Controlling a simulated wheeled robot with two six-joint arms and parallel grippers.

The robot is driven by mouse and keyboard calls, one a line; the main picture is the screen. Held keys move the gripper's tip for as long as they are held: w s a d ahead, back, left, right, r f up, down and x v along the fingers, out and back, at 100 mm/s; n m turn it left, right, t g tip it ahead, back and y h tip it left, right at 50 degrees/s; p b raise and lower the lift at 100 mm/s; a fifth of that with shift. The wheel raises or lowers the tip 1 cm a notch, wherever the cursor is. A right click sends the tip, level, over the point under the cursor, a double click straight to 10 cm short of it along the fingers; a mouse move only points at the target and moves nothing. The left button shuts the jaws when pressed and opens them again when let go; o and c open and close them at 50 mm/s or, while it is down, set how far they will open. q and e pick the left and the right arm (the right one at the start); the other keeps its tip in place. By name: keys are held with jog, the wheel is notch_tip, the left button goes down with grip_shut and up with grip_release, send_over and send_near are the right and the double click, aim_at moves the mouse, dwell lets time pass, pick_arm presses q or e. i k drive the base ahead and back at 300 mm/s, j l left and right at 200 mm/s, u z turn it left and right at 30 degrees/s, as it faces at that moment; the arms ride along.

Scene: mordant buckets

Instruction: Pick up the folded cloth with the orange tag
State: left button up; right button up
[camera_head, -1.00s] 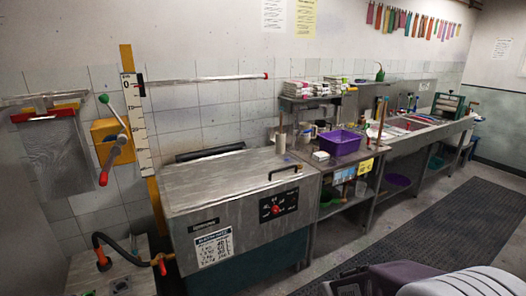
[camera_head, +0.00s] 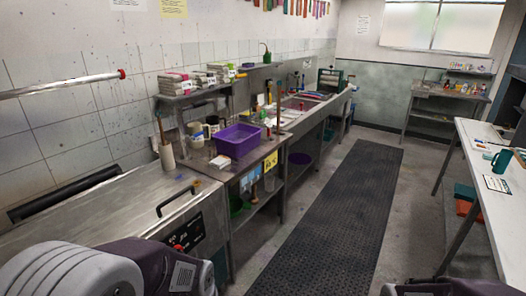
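Small stacks of folded pale cloths stand on the raised wall shelf above the metal counter. The left stack (camera_head: 174,82) has reddish edges, the middle stack (camera_head: 204,79) is pale, and the right stack (camera_head: 222,71) shows green. They are too small for me to tell which cloth bears an orange tag. Parts of my own arms show along the bottom edge, far from the shelf. Neither gripper's fingers are in view.
A purple tub (camera_head: 236,141) stands on the counter below the shelf. A large metal vat (camera_head: 110,215) with a bar handle is at the left. A dark floor mat (camera_head: 325,215) runs along a clear aisle. A white table (camera_head: 490,165) stands at the right.

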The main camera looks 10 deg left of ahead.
aim_at(219, 163)
jog(key=i+l, duration=0.1)
jog(key=i, duration=0.6)
jog(key=i+l, duration=0.1)
jog(key=i, duration=0.6)
